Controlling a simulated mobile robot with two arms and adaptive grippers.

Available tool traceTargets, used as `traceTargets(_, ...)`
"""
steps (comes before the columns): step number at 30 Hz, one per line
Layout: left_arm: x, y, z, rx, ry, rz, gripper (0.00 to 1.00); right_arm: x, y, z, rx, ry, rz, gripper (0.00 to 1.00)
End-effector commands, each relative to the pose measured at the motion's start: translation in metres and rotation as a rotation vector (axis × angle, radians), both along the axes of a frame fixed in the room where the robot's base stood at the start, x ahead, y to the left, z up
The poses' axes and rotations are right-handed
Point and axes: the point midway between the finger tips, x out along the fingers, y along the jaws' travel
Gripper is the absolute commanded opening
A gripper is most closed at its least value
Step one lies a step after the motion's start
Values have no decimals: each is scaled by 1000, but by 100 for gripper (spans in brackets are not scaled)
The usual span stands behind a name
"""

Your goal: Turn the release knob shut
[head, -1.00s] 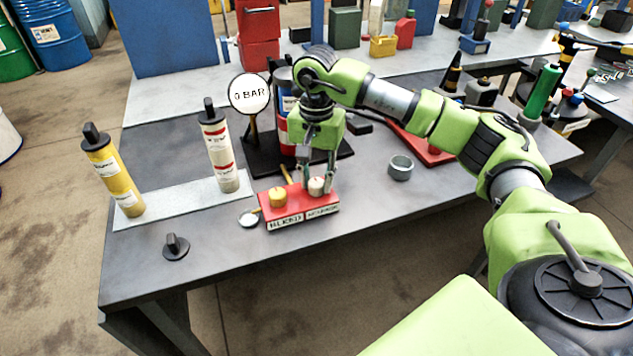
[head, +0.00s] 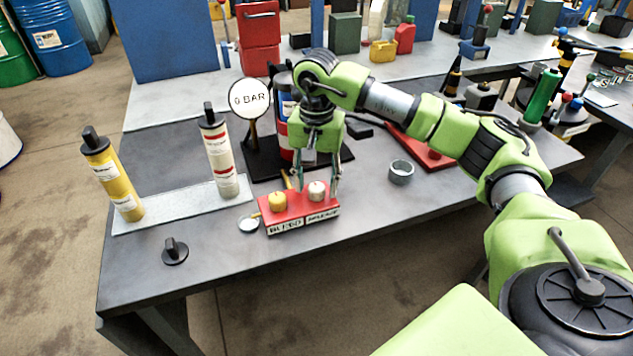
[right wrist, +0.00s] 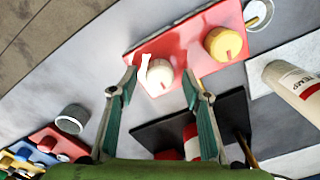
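The release knob (head: 317,190) is cream-white and sits on the right half of a red block (head: 299,211) with "BLEED" and "RELEASE" labels. A yellow knob (head: 277,201) is to its left. In the right wrist view the release knob (right wrist: 158,76) shows a pale lever-like mark at its side; its exact setting cannot be told. My right gripper (head: 313,183) points down over the release knob, fingers spread on either side of it. In the wrist view the fingertips (right wrist: 158,80) stand apart, with visible gaps to the knob. My left gripper is out of view.
A "0 BAR" gauge (head: 250,98) stands behind the block. A white cylinder (head: 219,155) and a yellow cylinder (head: 113,175) stand on a pale strip at left. The table front is mostly clear.

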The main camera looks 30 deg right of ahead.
Motion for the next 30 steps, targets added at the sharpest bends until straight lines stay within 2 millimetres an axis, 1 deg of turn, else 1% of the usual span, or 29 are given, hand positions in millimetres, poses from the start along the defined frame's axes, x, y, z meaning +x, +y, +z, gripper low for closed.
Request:
traceTargets(5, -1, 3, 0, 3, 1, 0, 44, 0, 0, 0, 0, 1, 0, 44)
traceTargets(8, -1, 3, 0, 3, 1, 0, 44, 0, 0, 5, 1, -1, -1, 44)
traceTargets(11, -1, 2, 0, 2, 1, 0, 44, 0, 0, 19, 1, -1, 0, 44)
traceTargets(18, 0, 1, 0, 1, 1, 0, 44, 1, 0, 72, 1, -4, -1, 44)
traceTargets(22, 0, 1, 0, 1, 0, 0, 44, 0, 1, 98, 1, -2, 0, 44)
traceTargets(25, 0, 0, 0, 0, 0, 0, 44, 0, 0, 109, 0, -3, 0, 44)
traceTargets(30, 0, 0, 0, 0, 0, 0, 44, 0, 0, 119, 0, 0, 0, 44)
